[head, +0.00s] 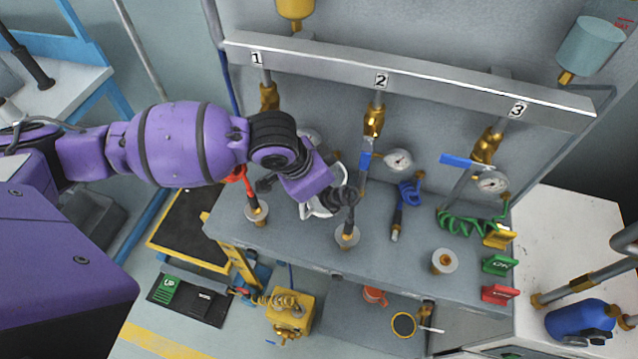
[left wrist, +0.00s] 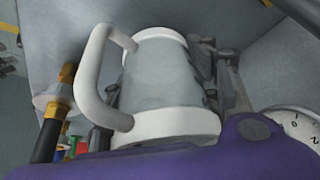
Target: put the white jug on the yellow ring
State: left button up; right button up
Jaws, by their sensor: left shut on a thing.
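The white jug (head: 315,211) is in my left gripper (head: 338,196), over the grey bench, and is mostly hidden behind the gripper in the head view. In the left wrist view the jug (left wrist: 165,85) has a grey body, white bands at both ends and a white handle on the left. Dark gripper fingers lie along its right side, shut on it. The yellow ring (head: 403,325) surrounds a dark disc on the lower shelf, below and to the right of the jug. My right gripper is not in view.
A yellow box with a coiled hose (head: 290,313) is further left. Capped stubs (head: 347,237) stand along the bench's front edge. Valves, gauges (head: 398,160) and a green coil (head: 470,222) line the back. The bench top overhangs the lower shelf.

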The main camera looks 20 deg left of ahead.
pick_arm(q)
jog(key=o, duration=1.4)
